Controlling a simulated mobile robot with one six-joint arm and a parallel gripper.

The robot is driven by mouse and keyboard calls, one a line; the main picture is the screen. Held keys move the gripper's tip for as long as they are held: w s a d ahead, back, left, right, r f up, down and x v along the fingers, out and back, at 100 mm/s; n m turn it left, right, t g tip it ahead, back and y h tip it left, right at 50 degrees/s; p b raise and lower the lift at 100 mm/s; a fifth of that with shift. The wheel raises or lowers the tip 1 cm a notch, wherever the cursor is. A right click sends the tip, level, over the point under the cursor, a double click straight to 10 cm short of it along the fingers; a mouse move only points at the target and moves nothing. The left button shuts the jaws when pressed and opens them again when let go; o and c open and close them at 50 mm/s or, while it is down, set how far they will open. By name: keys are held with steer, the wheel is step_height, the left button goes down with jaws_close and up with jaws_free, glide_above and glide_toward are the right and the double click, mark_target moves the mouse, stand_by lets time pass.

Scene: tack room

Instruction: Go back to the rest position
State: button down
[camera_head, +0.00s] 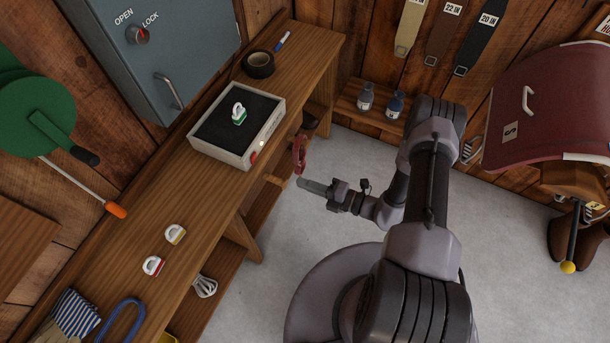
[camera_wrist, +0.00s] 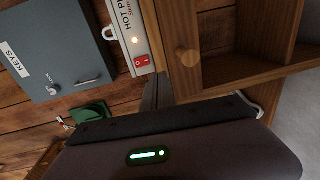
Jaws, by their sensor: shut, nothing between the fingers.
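My gripper (camera_head: 312,187) is shut and empty. In the head view it hangs over the grey floor, to the right of the wooden bench (camera_head: 215,209) and apart from it. In the wrist view the shut fingers (camera_wrist: 157,92) point toward the bench front and the hot plate (camera_wrist: 131,38). The hot plate also shows in the head view (camera_head: 197,144), on the bench, with a green and white handled piece (camera_head: 239,113) on its black top.
A red handle-like thing (camera_head: 299,154) shows at the bench edge, close to my fingertips. A grey key cabinet (camera_head: 165,45) hangs behind the bench. Floor around my base is clear.

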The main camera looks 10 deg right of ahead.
steer(key=s+a+r+n+g, duration=0.15)
steer(key=r+n+g, duration=0.35)
steer(key=r+n, duration=0.5)
steer(key=a+r+n+g, duration=0.3)
steer(key=r+n+g, duration=0.2)
steer(key=r+n, duration=0.5)
steer(key=s+d+r+n+t+h, duration=0.2)
steer(key=s+r+n+h, duration=0.3)
steer(key=s+r+n, duration=0.2)
steer(key=s+d+r+n+t+h, duration=0.3)
steer(key=s+r+n+h, duration=0.3)
steer(key=r+n, duration=0.6)
steer(key=shift+s+r+t, duration=0.3)
steer(key=shift+s+r, duration=0.55)
